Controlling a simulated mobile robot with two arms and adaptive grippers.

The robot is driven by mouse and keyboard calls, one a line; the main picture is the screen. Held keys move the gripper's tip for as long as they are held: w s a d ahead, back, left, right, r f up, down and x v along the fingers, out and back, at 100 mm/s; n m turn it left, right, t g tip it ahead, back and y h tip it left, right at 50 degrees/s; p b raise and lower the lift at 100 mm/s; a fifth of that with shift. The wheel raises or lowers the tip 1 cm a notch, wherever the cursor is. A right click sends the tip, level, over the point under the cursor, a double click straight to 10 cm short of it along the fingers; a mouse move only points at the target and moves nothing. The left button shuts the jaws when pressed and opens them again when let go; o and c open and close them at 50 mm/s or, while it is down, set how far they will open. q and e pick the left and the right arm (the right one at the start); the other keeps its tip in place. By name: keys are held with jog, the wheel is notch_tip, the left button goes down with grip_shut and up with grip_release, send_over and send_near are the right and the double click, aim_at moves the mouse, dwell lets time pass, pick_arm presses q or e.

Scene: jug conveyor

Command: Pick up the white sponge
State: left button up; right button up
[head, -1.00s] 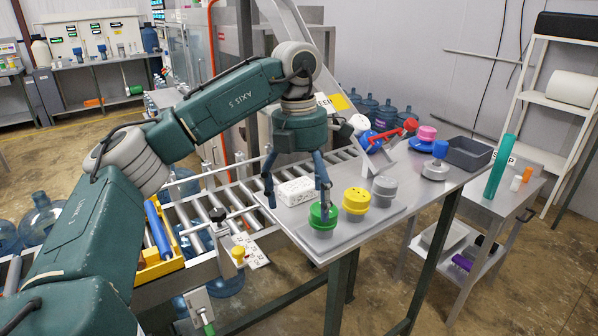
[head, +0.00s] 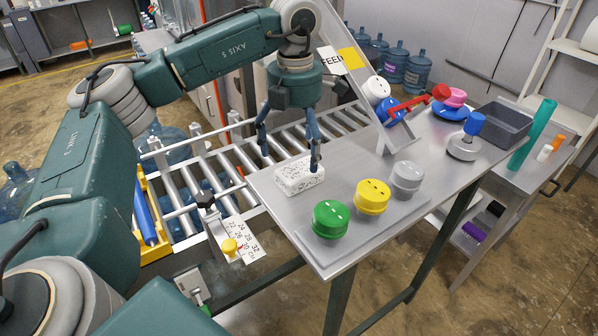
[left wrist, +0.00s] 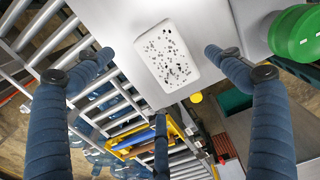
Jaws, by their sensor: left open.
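The white sponge (head: 299,178) is a speckled block lying flat on the metal table near its left edge. My left gripper (head: 290,160) is open and empty, pointing down over the sponge in the head view. One finger shows at the sponge's far right side, another further left over the rollers. In the left wrist view the sponge (left wrist: 167,56) lies between the spread fingers, with visible gaps on both sides. It looks turned slightly against the finger line. Contact cannot be made out. My right gripper is not in view.
Green (head: 330,219), yellow (head: 371,196) and grey (head: 406,177) caps stand in front and to the right of the sponge. A sloped metal chute (head: 352,75) with more caps stands behind. A roller conveyor (head: 190,187) runs left of the table.

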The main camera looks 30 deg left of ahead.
aim_at(296, 165)
pick_arm(q)
notch_tip(296, 165, down, 4)
jog(key=p, duration=0.2)
jog(key=shift+d+f+p, duration=0.1)
jog(key=shift+f+p, duration=0.05)
jog(key=shift+p, duration=0.15)
jog(key=shift+s+f, duration=0.1)
jog(key=shift+f, duration=0.4)
jog(key=c, duration=0.9)
jog(key=shift+c, duration=0.7)
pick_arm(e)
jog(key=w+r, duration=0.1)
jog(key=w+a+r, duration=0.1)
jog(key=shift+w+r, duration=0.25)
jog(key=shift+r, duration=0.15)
